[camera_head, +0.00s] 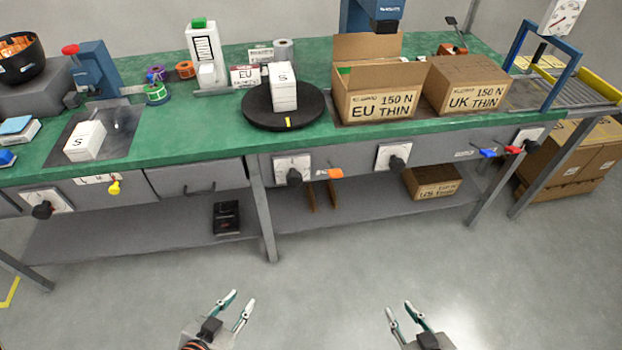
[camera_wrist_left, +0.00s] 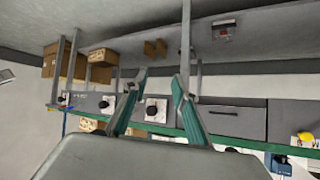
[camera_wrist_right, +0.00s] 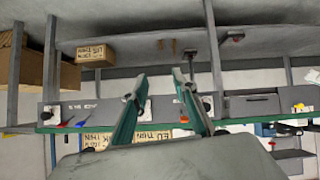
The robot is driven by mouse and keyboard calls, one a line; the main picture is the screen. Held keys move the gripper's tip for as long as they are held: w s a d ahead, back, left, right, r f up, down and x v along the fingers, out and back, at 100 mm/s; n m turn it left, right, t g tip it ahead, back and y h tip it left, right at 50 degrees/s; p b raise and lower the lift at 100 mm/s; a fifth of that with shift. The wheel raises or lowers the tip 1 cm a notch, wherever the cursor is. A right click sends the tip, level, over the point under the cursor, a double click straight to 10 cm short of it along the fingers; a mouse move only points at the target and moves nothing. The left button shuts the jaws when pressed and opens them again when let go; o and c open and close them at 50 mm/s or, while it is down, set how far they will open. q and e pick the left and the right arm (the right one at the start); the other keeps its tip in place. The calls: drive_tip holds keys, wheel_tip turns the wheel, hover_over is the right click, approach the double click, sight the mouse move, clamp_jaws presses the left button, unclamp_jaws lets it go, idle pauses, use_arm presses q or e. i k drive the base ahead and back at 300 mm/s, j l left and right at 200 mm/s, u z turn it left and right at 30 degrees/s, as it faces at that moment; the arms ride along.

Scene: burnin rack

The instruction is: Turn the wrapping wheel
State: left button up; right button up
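The wrapping wheel seems to be the round black turntable (camera_head: 260,112) on the green bench top. It has a small yellow mark on its front rim. My left gripper (camera_head: 241,299) is open and empty, low in front of the bench. My right gripper (camera_head: 398,309) is open and empty to its right. Both are well apart from the turntable. The wrist views show the open fingers of the left (camera_wrist_left: 160,78) and right (camera_wrist_right: 158,78) grippers.
The EU carton (camera_head: 380,106), with raised flaps, and the UK carton (camera_head: 470,88) stand right of the turntable. A label box (camera_head: 244,77) and a white device (camera_head: 206,60) stand behind it. Black knobs (camera_head: 294,176) line the bench front. The floor before the bench is clear.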

sight(294, 178)
drive_tip(key=l, duration=1.7)
